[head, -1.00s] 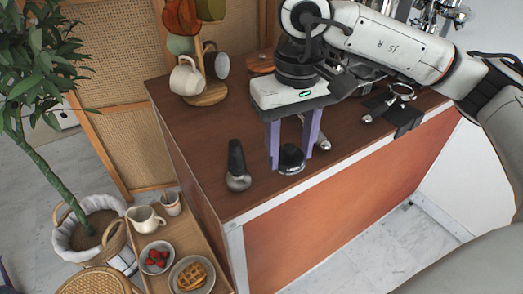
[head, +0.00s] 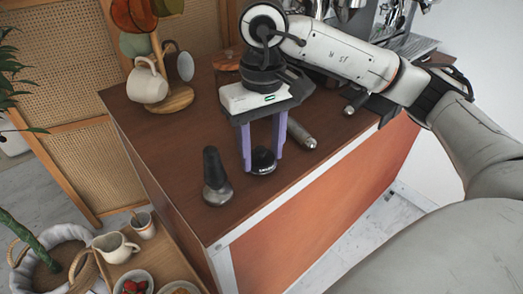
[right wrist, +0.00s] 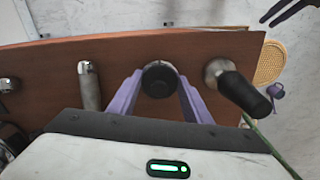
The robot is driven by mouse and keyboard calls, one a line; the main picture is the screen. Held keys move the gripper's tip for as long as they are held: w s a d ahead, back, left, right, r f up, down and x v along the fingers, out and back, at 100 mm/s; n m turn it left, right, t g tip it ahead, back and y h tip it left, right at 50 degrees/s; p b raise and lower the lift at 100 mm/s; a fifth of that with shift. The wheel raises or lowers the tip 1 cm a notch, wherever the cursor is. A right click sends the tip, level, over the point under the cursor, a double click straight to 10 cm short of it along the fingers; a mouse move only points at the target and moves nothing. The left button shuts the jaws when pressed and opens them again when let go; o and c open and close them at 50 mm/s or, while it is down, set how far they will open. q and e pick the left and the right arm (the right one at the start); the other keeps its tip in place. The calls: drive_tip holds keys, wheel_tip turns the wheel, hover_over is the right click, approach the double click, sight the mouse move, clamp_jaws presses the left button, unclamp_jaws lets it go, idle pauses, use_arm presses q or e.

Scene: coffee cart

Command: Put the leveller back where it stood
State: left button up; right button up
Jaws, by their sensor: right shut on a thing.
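The leveller (head: 263,161) is a short black round puck with a pale marking on its side. My right gripper (head: 262,150) has its two purple fingers shut on it, one on each side. The leveller is upright at the counter's surface; I cannot tell whether it touches the wood. In the right wrist view the leveller (right wrist: 159,79) shows as a dark disc between the fingertips. The wooden counter (head: 165,135) lies under it. A tamper (head: 216,178) with a black handle and metal base stands just left of the leveller.
A metal cylinder (head: 301,135) lies right of the fingers. A mug tree with a cream mug (head: 147,82) stands at the back left. The counter's front edge (head: 290,188) is close. A side shelf with a small jug (head: 115,247) stands lower left. Counter left of the tamper is clear.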

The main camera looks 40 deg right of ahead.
sight(262, 150)
use_arm(q)
drive_tip(key=shift+w+a, duration=0.1)
use_arm(e)
drive_tip(key=shift+f, duration=0.1)
drive_tip(key=shift+f, duration=0.15)
drive_tip(key=o, duration=1.2)
drive_tip(key=shift+c, duration=0.2)
use_arm(q)
drive_tip(key=shift+w+r, duration=0.1)
drive_tip(key=shift+w, duration=0.2)
use_arm(e)
drive_tip(key=shift+r, duration=0.45)
use_arm(q)
drive_tip(key=s+a+r+p, duration=0.1)
drive_tip(key=p, duration=0.1)
drive_tip(key=shift+p, duration=0.3)
use_arm(e)
wheel_tip(262, 150, up, 12)
drive_tip(key=shift+f, duration=0.25)
